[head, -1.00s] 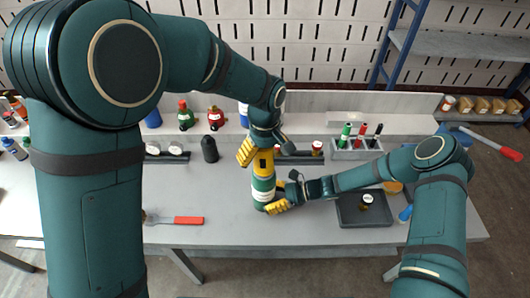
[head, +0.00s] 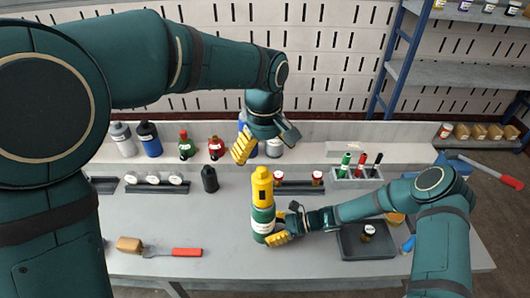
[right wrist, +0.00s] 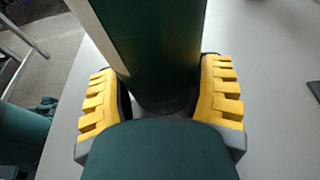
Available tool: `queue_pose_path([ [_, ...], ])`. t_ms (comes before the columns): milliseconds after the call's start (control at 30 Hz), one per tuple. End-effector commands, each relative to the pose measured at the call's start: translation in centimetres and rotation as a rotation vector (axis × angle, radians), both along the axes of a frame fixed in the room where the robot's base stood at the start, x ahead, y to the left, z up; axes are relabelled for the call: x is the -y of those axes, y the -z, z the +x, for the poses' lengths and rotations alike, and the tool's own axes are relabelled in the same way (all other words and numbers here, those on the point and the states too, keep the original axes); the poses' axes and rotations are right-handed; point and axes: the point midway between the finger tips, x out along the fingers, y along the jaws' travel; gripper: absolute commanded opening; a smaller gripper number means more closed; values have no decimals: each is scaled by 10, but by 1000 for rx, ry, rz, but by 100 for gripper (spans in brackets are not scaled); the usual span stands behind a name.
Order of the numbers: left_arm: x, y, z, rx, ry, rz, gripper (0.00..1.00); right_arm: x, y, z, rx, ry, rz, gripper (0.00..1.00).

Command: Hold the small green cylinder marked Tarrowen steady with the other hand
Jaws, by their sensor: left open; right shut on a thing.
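The green cylinder (head: 262,215) with a white band stands upright on the grey table; its marking is too small to read. A yellow bottle-shaped piece (head: 262,188) with a narrow top stands upright on it. My right gripper (head: 278,238) is shut on the lower part of the green cylinder from the right. In the right wrist view the yellow fingers of the right gripper (right wrist: 160,85) lie on both sides of the green cylinder (right wrist: 150,40). My left gripper (head: 244,150) is open and empty, above and slightly left of the yellow piece, apart from it.
A dark tray (head: 368,250) with a small jar lies right of the cylinder. A black bottle (head: 209,180) stands left of it, and a red-handled tool (head: 186,252) lies front left. A marker holder (head: 356,178) and several bottles stand at the back.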

Motion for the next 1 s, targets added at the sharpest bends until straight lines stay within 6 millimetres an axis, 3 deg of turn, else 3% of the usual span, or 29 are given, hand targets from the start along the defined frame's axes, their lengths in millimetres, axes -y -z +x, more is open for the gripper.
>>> queue_pose_path([
  [233, 0, -1, 0, 0, 0, 0, 95, 0, 0, -1, -1, -1, 0, 24],
  [267, 0, -1, 0, 0, 0, 0, 95, 0, 0, -1, -1, -1, 0, 74],
  [333, 0, -1, 0, 0, 0, 0, 95, 0, 0, -1, -1, -1, 0, 98],
  [733, 0, -1, 0, 0, 0, 0, 95, 5, -1, 0, 0, 1, -1, 99],
  [1000, 0, -1, 0, 0, 0, 0, 95, 47, -14, 1, 2, 4, -3, 99],
])
